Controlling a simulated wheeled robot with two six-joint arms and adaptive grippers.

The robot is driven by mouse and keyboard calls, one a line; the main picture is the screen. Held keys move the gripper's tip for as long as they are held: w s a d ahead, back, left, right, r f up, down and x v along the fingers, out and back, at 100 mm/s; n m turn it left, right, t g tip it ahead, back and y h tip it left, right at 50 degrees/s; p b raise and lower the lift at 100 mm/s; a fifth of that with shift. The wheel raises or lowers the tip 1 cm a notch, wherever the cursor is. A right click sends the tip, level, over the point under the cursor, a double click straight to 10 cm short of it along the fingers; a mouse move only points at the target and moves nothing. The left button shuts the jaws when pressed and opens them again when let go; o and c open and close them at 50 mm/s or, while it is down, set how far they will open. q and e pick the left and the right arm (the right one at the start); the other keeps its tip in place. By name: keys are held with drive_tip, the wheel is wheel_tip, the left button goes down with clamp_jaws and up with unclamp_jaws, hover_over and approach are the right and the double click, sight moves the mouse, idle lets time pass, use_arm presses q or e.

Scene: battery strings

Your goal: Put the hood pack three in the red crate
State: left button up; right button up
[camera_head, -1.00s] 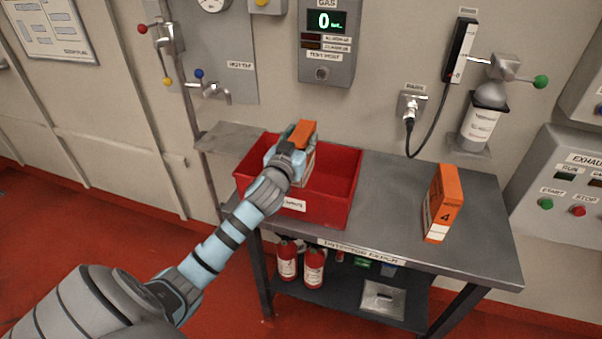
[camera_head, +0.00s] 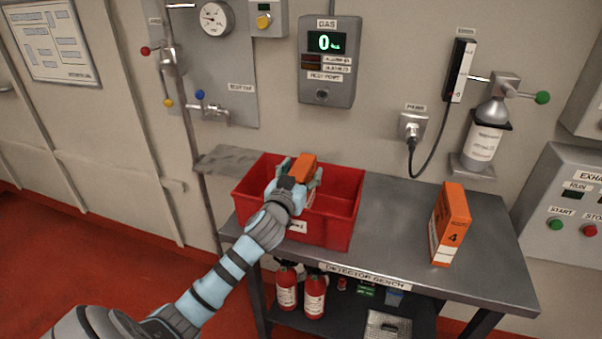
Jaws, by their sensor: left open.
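The red crate (camera_head: 338,225) stands on the left part of the metal bench. An orange pack (camera_head: 303,168) is low inside the crate, with only its upper part showing; its number is hidden. My left gripper (camera_head: 299,185) is at this pack inside the crate, with its jaws open around the pack's sides. Another orange and white pack (camera_head: 451,225), marked 4, stands upright on the bench to the right of the crate. My right gripper is not in view.
The detector bench (camera_head: 400,196) has clear room between the crate and pack 4. Red bottles (camera_head: 315,294) stand on the lower shelf. A tap (camera_head: 212,110), a gas panel (camera_head: 327,62) and a cable hang on the wall behind.

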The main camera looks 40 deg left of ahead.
use_arm(q)
drive_tip(key=v, duration=1.2)
